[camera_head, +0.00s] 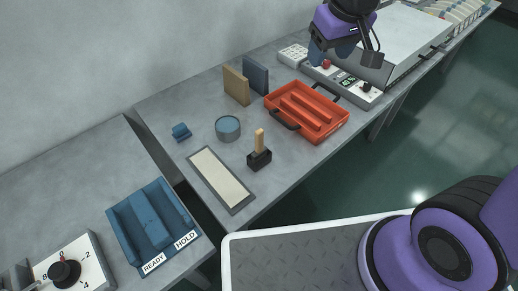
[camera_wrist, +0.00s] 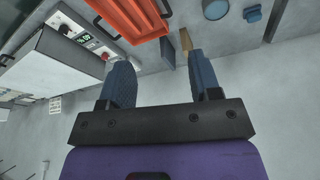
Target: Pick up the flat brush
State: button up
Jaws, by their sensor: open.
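What looks like the flat brush (camera_head: 259,150) stands upright on the grey bench in the head view. It has a pale wooden handle and a black block at its foot; I cannot tell whether that block is bristles or a holder. It stands between the pale mat and the red tray, and I do not make it out in the wrist view. My gripper (camera_head: 331,51) is at the upper right in the head view, above the bench and well away from the brush. In the wrist view my gripper (camera_wrist: 160,62) has its two blue fingers wide apart with nothing between them.
The red tray (camera_head: 333,122) lies right of the brush, the pale mat (camera_head: 222,178) left. A round tin (camera_head: 228,128), a small blue piece (camera_head: 181,131) and two upright boards (camera_head: 237,86) stand behind. A control box (camera_head: 365,92) is below my gripper.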

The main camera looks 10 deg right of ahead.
jog(key=w+a+f+n+g, duration=0.1)
jog(key=w+a+f+n, duration=0.15)
jog(key=a+f, duration=0.5)
jog(key=g, duration=0.1)
send_over(259, 139)
jog(key=shift+n, duration=0.35)
jog(key=f, duration=1)
jog(key=shift+w+d+f, duration=0.1)
jog(key=shift+w+f, duration=0.15)
jog(key=shift+f, duration=0.1)
jog(key=f, duration=0.5)
jog(key=shift+w+a+f, duration=0.15)
jog(key=shift+w+a, duration=0.05)
jog(key=shift+w, duration=0.05)
jog(key=shift+w+d+f, duration=0.1)
jog(key=shift+f, duration=1.25)
jog(key=shift+w+d+f, duration=0.1)
jog(key=shift+f, duration=1.25)
jog(key=c, duration=1)
